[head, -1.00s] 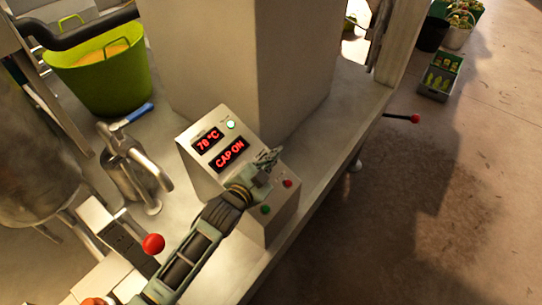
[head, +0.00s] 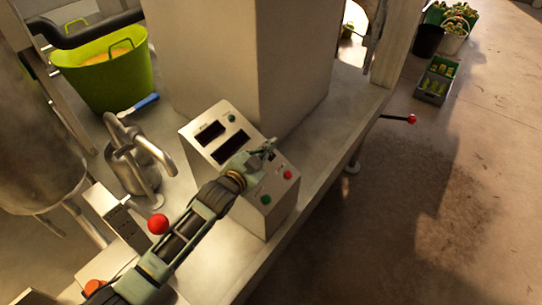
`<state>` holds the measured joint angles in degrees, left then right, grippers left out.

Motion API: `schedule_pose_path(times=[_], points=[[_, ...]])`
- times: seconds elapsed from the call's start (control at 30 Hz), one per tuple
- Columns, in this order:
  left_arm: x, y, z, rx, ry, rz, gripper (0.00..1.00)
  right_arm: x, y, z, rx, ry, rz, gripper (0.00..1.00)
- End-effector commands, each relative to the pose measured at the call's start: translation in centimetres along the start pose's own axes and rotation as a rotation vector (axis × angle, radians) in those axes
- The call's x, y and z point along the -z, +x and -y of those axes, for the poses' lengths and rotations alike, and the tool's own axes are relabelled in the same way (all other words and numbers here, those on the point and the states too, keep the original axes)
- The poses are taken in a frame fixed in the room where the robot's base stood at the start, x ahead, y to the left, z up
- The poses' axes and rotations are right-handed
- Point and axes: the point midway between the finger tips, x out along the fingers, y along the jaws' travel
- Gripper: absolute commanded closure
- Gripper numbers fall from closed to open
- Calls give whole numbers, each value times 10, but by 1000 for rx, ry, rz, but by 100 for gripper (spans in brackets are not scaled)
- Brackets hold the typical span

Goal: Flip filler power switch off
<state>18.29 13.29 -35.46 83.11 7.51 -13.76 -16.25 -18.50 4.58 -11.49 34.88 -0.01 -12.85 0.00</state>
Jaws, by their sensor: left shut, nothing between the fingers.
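The filler control box (head: 205,147) stands on the steel bench in the middle of the head view. Its two displays (head: 230,147) are dark. A green indicator (head: 231,117) sits at the top of its panel, and a green button (head: 266,199) and a red button (head: 288,174) sit at the lower end. My left gripper (head: 268,148) is shut and empty over the right side of the panel. The power switch itself cannot be made out; the gripper covers that part of the panel. My right gripper is not in view.
A steel column (head: 250,50) rises right behind the box. A metal jug-like fitting (head: 135,165) and a red ball knob (head: 158,224) are to the left. A green tub (head: 110,75) stands behind. A red-tipped lever (head: 411,119) sticks out over open floor at right.

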Motion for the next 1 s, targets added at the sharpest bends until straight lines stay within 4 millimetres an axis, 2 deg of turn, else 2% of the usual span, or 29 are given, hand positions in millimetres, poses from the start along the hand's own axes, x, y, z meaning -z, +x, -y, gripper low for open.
schedule_pose_path(times=[0.1,0.2,0.37,0.8,1.0], points=[[0,0,-1,0,-1,1,100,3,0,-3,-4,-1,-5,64],[0,-1,-1,0,0,1,100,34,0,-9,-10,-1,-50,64],[-1,-13,-1,0,-1,2,100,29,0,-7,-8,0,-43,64],[1,-75,0,2,-1,-3,100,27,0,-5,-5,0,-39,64],[4,-85,2,5,0,-7,100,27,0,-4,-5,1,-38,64]])
